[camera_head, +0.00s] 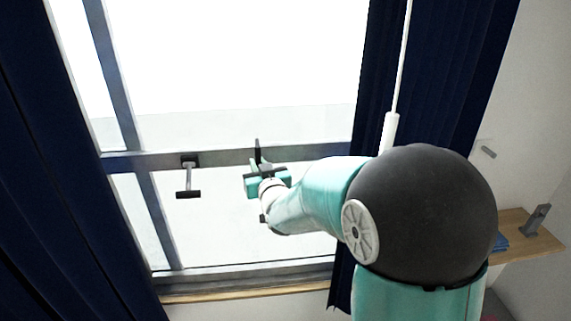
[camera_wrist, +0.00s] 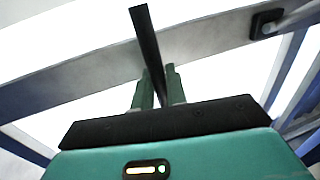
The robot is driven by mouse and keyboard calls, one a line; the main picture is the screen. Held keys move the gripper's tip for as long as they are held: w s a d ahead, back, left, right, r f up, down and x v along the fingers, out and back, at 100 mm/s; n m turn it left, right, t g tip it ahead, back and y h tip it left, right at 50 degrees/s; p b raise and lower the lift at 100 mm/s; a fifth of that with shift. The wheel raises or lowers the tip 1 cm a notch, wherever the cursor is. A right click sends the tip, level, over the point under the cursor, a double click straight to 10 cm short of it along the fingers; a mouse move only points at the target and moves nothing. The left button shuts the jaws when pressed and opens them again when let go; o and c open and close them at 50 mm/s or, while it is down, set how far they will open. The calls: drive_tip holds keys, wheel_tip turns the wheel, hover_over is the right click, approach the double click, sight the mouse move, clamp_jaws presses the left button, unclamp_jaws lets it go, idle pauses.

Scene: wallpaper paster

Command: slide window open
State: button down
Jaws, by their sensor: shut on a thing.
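The window (camera_head: 250,70) has bright panes and a grey horizontal rail (camera_head: 225,157). My gripper (camera_head: 259,168) is at this rail, right of the window's middle. In the wrist view, my gripper (camera_wrist: 158,82) has its two green fingers shut on a thin black handle bar (camera_wrist: 146,38). The bar sticks up past the fingertips in front of the grey rail (camera_wrist: 90,82). In the head view, the top of the black bar (camera_head: 257,149) shows above my gripper, and the rest is hidden by it.
Dark blue curtains hang at the left (camera_head: 30,190) and right (camera_head: 440,70) of the window. A white rod (camera_head: 390,130) hangs by the right curtain. A wooden shelf (camera_head: 530,240) is at the far right. A wooden sill (camera_head: 245,293) runs below the window.

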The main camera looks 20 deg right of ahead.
approach(224, 168)
drive_tip(key=w+r, duration=0.2)
drive_tip(key=w+a+r, duration=0.1)
drive_tip(key=w+r, duration=0.1)
drive_tip(key=c, duration=1.5)
unclamp_jaws()
drive_tip(key=shift+d, duration=0.1)
drive_tip(key=s, duration=0.9)
drive_tip(key=s+d, duration=0.1)
drive_tip(key=s, duration=0.4)
